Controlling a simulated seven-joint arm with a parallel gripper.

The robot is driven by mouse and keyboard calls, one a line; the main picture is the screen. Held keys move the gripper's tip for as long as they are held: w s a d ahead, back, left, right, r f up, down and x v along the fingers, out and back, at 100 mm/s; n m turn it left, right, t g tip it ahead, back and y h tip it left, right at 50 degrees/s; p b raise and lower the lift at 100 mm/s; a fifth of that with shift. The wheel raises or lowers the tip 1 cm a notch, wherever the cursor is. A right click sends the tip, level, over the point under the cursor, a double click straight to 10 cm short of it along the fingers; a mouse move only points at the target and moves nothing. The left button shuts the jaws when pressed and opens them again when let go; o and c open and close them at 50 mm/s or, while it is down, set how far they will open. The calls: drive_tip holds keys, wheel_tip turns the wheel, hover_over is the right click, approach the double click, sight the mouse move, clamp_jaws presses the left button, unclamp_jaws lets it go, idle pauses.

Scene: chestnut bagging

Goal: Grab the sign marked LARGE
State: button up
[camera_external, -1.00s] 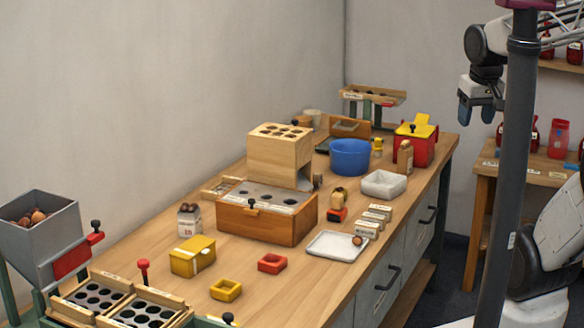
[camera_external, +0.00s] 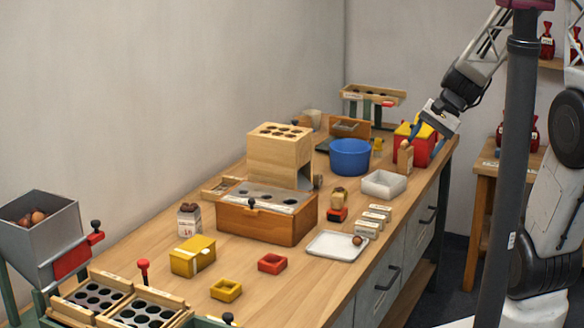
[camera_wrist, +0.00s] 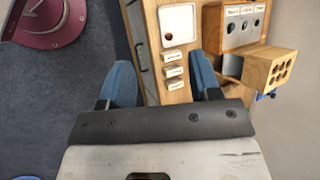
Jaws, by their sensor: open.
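Several small pale label signs (camera_external: 374,217) stand in a short row on the bench, just right of the white tray. They also show in the wrist view (camera_wrist: 175,69), between and beyond my fingers. Their lettering is too small to read, so I cannot tell which is LARGE. My gripper (camera_external: 428,138) is open and empty, at the far right end of the bench by the red box. Its blue fingers (camera_wrist: 163,80) point down and apart in the wrist view. It is well beyond the signs and touches none of them.
A red box with yellow top (camera_external: 416,150) is partly hidden behind my gripper. A tan bag (camera_external: 405,160), white bin (camera_external: 384,185) and blue tub (camera_external: 350,157) stand nearby. A white tray (camera_external: 336,244) with one chestnut lies beside the signs. The bench's front edge is close to them.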

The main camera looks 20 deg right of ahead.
drive_tip(key=w+f+m+t+y, duration=0.1)
drive_tip(key=w+f+m+y, duration=0.2)
drive_tip(key=w+f+m, duration=0.3)
drive_tip(key=m+t, duration=0.8)
drive_tip(key=m, duration=0.5)
approach(389, 209)
drive_tip(key=shift+h, duration=0.3)
drive_tip(key=x, duration=0.5)
drive_tip(key=shift+a+r, duration=0.15)
drive_tip(key=shift+r, duration=0.05)
drive_tip(key=shift+x, duration=1.25)
drive_tip(key=shift+w+a, duration=0.1)
drive_tip(key=shift+a, duration=0.05)
drive_tip(key=shift+x, duration=2.45)
drive_tip(key=shift+c, duration=0.4)
drive_tip(key=c, duration=0.9)
